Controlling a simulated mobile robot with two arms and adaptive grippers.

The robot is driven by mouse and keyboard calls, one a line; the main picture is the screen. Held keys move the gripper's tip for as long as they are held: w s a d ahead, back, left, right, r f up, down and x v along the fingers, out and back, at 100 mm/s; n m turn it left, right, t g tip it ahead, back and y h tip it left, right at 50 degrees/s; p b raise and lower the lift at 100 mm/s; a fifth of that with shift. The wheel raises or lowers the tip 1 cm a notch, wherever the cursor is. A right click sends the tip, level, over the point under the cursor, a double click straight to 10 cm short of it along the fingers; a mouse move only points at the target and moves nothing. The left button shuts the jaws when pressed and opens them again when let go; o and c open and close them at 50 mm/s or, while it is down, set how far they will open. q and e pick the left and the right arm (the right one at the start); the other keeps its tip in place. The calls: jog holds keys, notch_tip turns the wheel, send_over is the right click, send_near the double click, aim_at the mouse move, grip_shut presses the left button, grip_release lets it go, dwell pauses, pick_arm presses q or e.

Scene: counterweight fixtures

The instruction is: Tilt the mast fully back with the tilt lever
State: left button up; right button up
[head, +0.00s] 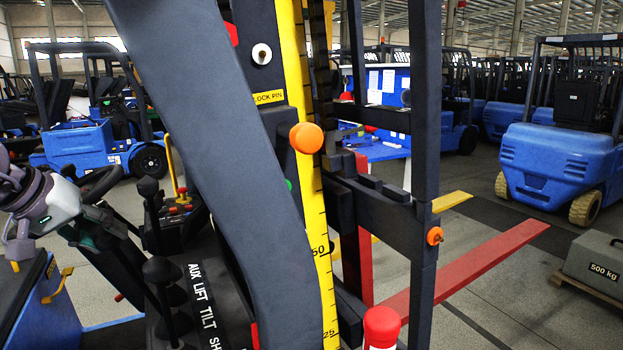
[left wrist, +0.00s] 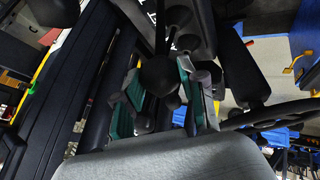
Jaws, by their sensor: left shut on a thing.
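Black levers with ball knobs stand in a row in the head view, the nearest knob (head: 160,270) beside white labels (head: 204,300) reading AUX, LIFT, TILT and a cut-off SH. My left gripper (head: 128,275) reaches down to this row. In the left wrist view its teal-padded fingers (left wrist: 162,95) are shut around a black lever knob (left wrist: 160,74); I cannot clearly match that lever to a label. The mast with its yellow scale (head: 318,250) stands to the right, close to upright, marked 50 and 25. My right gripper is not in view.
A wide dark beam (head: 225,140) crosses between the levers and the mast. A steering wheel (head: 100,185) is close to my left gripper. A red fork (head: 470,265) extends right, toward a 500 kg block (head: 597,268). Blue forklifts stand behind.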

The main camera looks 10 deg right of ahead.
pick_arm(q)
jog(key=shift+a, duration=0.15)
jog(key=shift+o, duration=0.2)
jog(key=w+d+r+p, duration=0.1)
jog(key=d+p, duration=0.1)
jog(key=d, duration=0.4)
jog(key=shift+w+d+r, duration=0.15)
jog(key=shift+w, duration=0.25)
jog(key=shift+w+d+p, duration=0.15)
jog(key=shift+d+p, duration=0.15)
jog(key=shift+d, duration=0.05)
jog(key=o, duration=0.9)
jog(key=p+v, duration=0.2)
jog(key=v, duration=0.8)
jog(key=shift+p, duration=0.4)
